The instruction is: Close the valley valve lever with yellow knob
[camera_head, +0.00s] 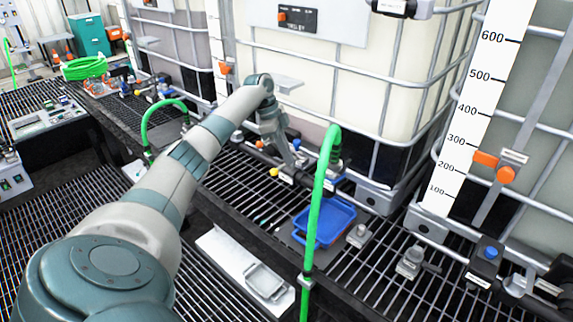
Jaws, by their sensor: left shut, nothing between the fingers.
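The yellow knob (274,172) of a valve lever shows just left of and below my left gripper's tips, low in front of the middle tote. My left arm reaches in from the lower left and bends down at the wrist. My left gripper (298,161) points downward beside the valve fittings, shut and empty. I cannot tell whether it touches the lever. The lever's shaft and the valve body are mostly hidden or too small to make out. My right gripper is not in view.
A green hose (320,200) rises close to the right of the gripper. A blue tray (325,222) lies on the grating below. A blue knob (296,144) and an orange knob (259,144) sit close to the gripper. The caged white tote (330,75) stands behind.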

